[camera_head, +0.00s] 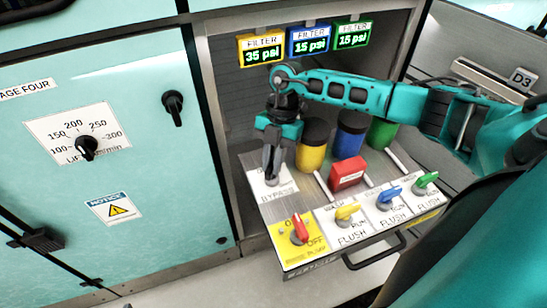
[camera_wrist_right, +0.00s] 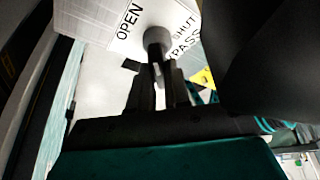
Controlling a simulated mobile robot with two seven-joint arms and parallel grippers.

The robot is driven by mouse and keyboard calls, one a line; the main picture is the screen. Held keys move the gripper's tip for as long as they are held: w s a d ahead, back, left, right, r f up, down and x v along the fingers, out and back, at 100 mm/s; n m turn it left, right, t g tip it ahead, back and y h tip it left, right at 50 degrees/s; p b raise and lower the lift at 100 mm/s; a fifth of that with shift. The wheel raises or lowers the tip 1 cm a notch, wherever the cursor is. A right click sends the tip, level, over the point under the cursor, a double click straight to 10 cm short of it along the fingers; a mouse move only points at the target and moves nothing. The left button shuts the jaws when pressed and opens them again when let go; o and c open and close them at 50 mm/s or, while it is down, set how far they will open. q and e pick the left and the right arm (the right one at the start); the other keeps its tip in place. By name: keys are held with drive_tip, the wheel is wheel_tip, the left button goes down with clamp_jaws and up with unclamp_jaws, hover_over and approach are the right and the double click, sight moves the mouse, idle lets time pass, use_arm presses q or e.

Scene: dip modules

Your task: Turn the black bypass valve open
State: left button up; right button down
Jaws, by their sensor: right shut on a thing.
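The black bypass valve (camera_wrist_right: 156,38) stands on a white plate (camera_wrist_right: 90,15) marked OPEN, SHUT and BYPASS. In the head view the plate (camera_head: 279,194) is at the left rear of the pulled-out drawer. My right gripper (camera_head: 271,168) reaches down over the plate and is shut on the valve's handle. In the right wrist view the two dark fingers (camera_wrist_right: 160,88) close around it, and its round end shows between the OPEN and SHUT words. The fingers hide most of the handle, so its exact angle is hard to tell. My left gripper is not in view.
A red switch (camera_head: 301,229) and yellow (camera_head: 347,212), blue (camera_head: 389,194) and green (camera_head: 426,180) flush valves line the drawer front. A red box (camera_head: 346,174) and yellow (camera_head: 312,150), blue (camera_head: 349,136) and green (camera_head: 382,133) canisters stand close right of my gripper.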

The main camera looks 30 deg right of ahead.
drive_tip(key=n+g+h, duration=0.1)
drive_tip(key=n, duration=0.2)
drive_tip(key=n+g, duration=0.1)
drive_tip(key=n, duration=0.2)
drive_tip(key=shift+a+f+h, duration=0.1)
drive_tip(key=shift+f+h, duration=0.1)
drive_tip(key=shift+h, duration=0.2)
drive_tip(key=shift+n+h+b, duration=0.3)
drive_tip(key=shift+n+h, duration=0.1)
drive_tip(key=shift+n, duration=0.9)
drive_tip(key=shift+a, duration=0.1)
drive_tip(key=c, duration=1.1)
unclamp_jaws()
drive_tip(key=shift+w, duration=0.1)
drive_tip(key=shift+r, duration=0.1)
